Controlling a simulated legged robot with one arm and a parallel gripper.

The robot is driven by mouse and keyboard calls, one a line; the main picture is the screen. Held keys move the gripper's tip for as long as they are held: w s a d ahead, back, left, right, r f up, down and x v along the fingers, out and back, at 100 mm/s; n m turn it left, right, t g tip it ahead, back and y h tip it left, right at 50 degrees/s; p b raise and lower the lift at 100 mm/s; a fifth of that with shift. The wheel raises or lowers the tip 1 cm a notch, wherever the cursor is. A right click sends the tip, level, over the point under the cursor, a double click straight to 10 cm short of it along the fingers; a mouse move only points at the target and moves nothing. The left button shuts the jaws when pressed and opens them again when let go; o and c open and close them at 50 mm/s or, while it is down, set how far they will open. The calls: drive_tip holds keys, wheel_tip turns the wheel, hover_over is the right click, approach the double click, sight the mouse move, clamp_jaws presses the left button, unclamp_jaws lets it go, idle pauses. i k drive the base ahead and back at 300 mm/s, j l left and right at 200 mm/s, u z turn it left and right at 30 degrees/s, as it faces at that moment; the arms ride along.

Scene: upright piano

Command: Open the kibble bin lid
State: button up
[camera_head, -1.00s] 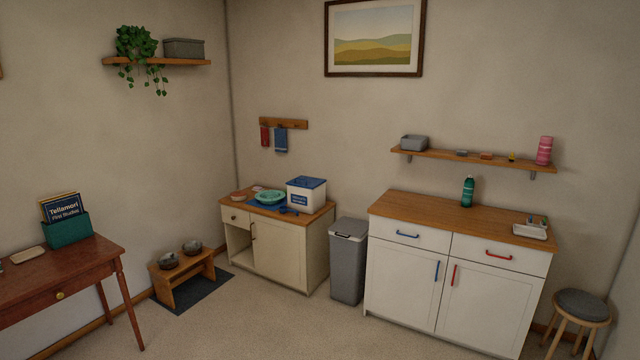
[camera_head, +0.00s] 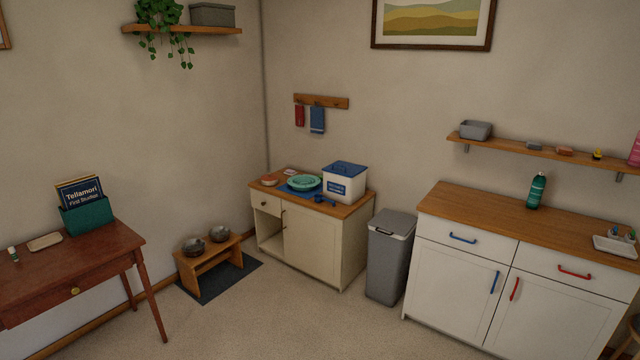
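The kibble bin looks to be the white box with a blue lid (camera_head: 345,169) and a blue label (camera_head: 337,188). It stands at the right end of the wooden top of the low cream cabinet (camera_head: 315,245). Its lid is shut, with a handle on top. The label text is too small to read surely. A grey bin with a lighter-edged lid (camera_head: 391,224) stands on the floor right of this cabinet, also shut. My gripper is not in view.
A teal bowl (camera_head: 304,183) on a blue mat and a blue scoop (camera_head: 322,199) lie beside the box. The white cabinet (camera_head: 463,272) stands right, the red-brown desk (camera_head: 65,262) left. A bowl stand (camera_head: 208,262) is on a dark mat. Carpet in front is clear.

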sight(345, 165)
drive_tip(key=i+u, duration=0.3)
drive_tip(key=i, duration=2.75)
drive_tip(key=i+j+z, duration=0.15)
drive_tip(key=i, duration=1.1)
drive_tip(key=i+j+z, duration=0.1)
drive_tip(key=i, duration=0.5)
drive_tip(key=j, duration=0.1)
